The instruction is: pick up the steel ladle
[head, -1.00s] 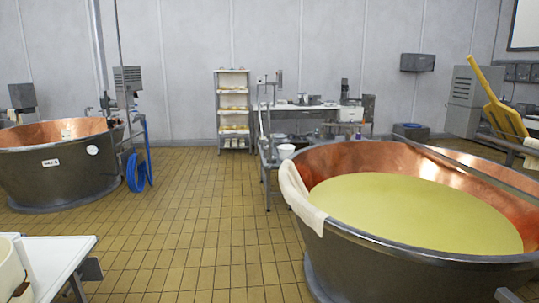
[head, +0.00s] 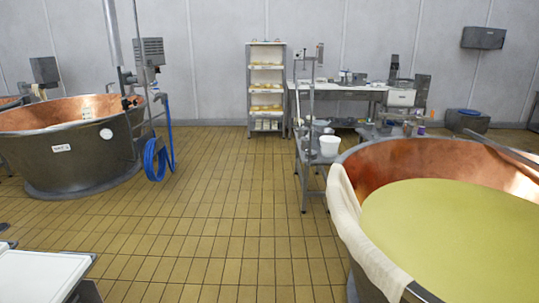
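I cannot make out a steel ladle in the head view. Small items stand on the steel table (head: 340,87) at the back wall and on the trolley (head: 305,165) in front of it, too small to tell apart. Neither of my grippers is in view.
A copper vat (head: 400,152) of yellow-green liquid, with a cloth (head: 358,235) over its rim, stands at right. Another copper vat (head: 75,160) and a blue hose (head: 155,160) are at left. A white table (head: 40,275) is at front left. The tiled floor (head: 210,215) between is clear.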

